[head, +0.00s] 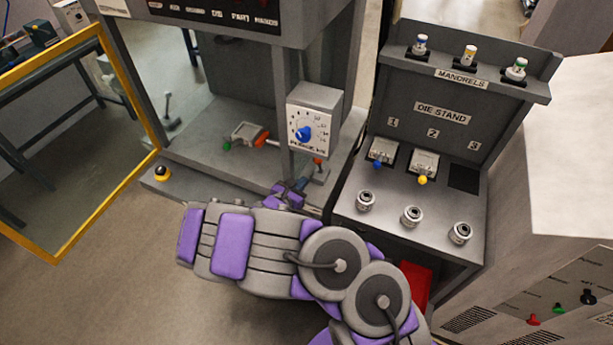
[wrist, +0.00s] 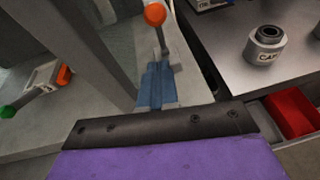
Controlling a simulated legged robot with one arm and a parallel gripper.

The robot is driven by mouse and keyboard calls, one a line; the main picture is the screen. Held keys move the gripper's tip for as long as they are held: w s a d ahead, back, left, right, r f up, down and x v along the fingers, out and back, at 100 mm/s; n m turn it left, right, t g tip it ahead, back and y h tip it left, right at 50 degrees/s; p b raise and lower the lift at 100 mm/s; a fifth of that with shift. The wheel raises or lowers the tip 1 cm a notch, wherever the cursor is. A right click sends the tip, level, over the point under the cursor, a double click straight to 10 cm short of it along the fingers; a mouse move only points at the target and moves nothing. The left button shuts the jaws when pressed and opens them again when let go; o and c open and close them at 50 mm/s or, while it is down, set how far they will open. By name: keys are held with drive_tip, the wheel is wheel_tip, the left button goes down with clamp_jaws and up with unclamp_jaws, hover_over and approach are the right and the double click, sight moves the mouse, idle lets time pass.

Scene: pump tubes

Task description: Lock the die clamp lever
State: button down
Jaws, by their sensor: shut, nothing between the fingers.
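The lever (head: 318,161) has an orange-red ball knob and stands upright near the right front of the machine bed. In the wrist view, the lever (wrist: 156,17) rises just beyond my fingertips. My gripper (head: 302,182) is at the bed's front right, close to the lever. In the wrist view my gripper (wrist: 156,68) has its blue fingers shut together with nothing between them. I cannot tell whether the fingertips touch the lever's shaft. The lever's foot is partly hidden. A grey die block (head: 247,131) with green and orange ends lies on the bed to the left.
A grey post with a dial box (head: 309,120) stands close to the lever. The die stand (head: 350,208) is to the right, with cylinders and dies on it. A red bin (wrist: 292,112) is below it. The yellow-framed door (head: 92,222) is open at left.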

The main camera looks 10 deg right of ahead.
drive_tip(key=p+v, duration=0.1)
drive_tip(key=v, duration=0.7)
drive_tip(key=shift+a, duration=0.1)
